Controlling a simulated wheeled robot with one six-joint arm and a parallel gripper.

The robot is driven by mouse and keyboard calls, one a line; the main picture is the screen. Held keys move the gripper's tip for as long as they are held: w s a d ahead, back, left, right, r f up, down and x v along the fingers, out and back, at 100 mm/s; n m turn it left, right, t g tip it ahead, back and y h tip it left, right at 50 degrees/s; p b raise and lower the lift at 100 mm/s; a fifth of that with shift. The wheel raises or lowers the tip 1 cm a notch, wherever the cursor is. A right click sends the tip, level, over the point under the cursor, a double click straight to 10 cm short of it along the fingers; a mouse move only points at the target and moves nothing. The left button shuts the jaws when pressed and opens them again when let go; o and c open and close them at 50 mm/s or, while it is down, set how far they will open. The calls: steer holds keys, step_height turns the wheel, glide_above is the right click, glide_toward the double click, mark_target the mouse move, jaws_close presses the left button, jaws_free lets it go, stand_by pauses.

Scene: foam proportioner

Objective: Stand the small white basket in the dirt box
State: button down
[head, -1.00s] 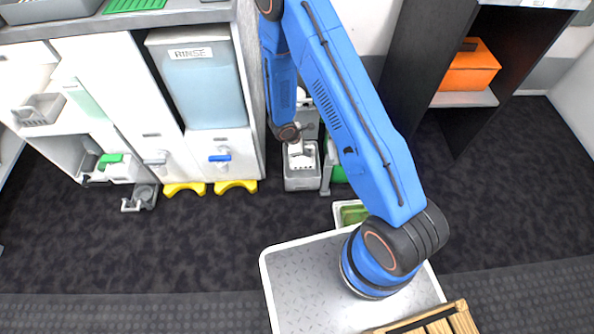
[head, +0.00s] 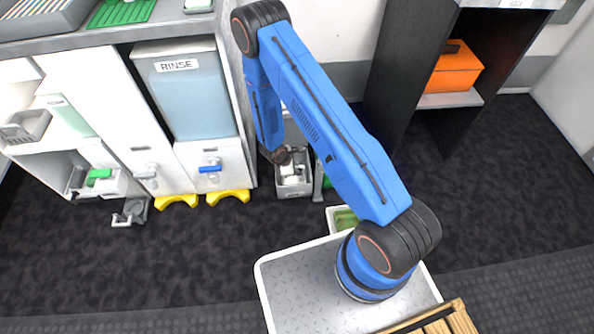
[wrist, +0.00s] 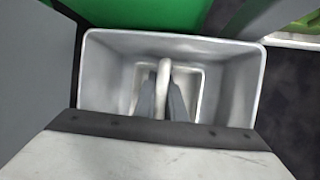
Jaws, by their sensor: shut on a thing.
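The dirt box appears to be the grey open bin (head: 294,189) on the floor in the head view. Its grey walls (wrist: 235,85) fill the middle of the wrist view. My gripper (wrist: 163,98) points down into it, its dark fingers closed on a pale upright handle. The handle belongs to the small white basket (wrist: 201,84), whose pale rim shows inside the bin walls. In the head view the basket (head: 291,174) is a small white patch within the bin, partly hidden by my wrist. I cannot tell whether its base touches the bin floor.
A green bin (wrist: 150,12) stands close beside the grey one. A white cabinet with a RINSE tank (head: 190,95) is to the left, with yellow feet (head: 228,196) below. A dark shelf holds an orange box (head: 456,68) at right. Dark floor lies open in front.

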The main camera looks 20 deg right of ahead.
steer(key=shift+f, duration=0.25)
steer(key=c, duration=1.8)
jaws_free()
steer(key=shift+r, duration=0.1)
